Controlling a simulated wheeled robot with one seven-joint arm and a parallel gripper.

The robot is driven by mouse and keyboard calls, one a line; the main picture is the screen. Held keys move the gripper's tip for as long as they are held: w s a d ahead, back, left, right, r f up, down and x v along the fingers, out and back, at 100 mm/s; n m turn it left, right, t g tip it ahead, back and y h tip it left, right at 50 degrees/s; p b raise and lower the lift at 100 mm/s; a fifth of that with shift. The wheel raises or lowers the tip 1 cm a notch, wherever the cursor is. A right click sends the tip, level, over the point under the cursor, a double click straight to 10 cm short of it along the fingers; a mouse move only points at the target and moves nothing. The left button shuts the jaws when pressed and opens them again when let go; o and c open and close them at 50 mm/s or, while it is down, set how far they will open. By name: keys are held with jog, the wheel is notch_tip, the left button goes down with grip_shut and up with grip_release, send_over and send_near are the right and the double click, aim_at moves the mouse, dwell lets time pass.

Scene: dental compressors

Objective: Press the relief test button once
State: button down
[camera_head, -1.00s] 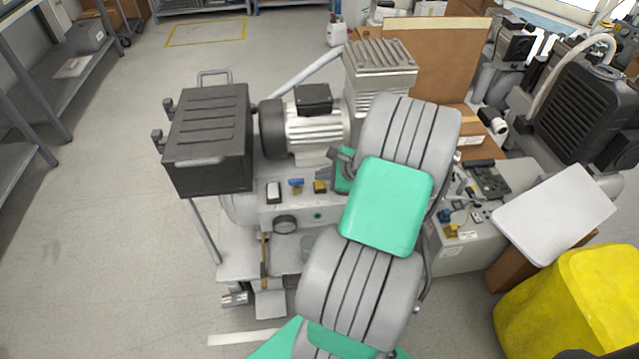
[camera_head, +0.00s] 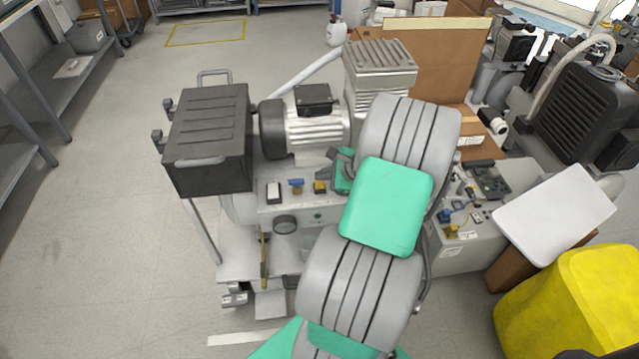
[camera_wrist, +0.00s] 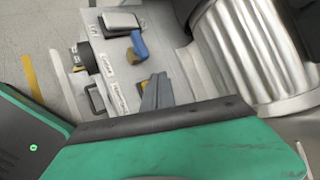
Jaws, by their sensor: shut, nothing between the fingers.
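The compressor's panel (camera_head: 300,196) carries a white rocker switch (camera_head: 274,191), a blue lever (camera_head: 296,184) and a yellow button-like part (camera_head: 320,187). The wrist view shows the rocker (camera_wrist: 121,21), the blue lever (camera_wrist: 138,45) and the yellow part (camera_wrist: 143,87). Labels sit beside them, too small to read, so I cannot tell surely which part is the relief test button. My gripper (camera_wrist: 157,82) is shut and empty. Its fingertips overlap the yellow part in the wrist view and partly hide it; I cannot tell whether they touch it.
A finned motor (camera_head: 316,130) stands right behind the panel, beside a black box (camera_head: 210,140) on the left. A round gauge (camera_head: 285,225) is below the panel's controls.

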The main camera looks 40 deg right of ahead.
aim_at(322, 185)
dwell(0.4)
jog(key=shift+f, duration=0.4)
jog(key=shift+f, duration=0.55)
dwell(0.5)
jog(key=shift+r+p, duration=0.95)
jog(key=shift+r, duration=0.1)
notch_tip(322, 185, up, 5)
jog(key=p, duration=0.5)
dwell(0.4)
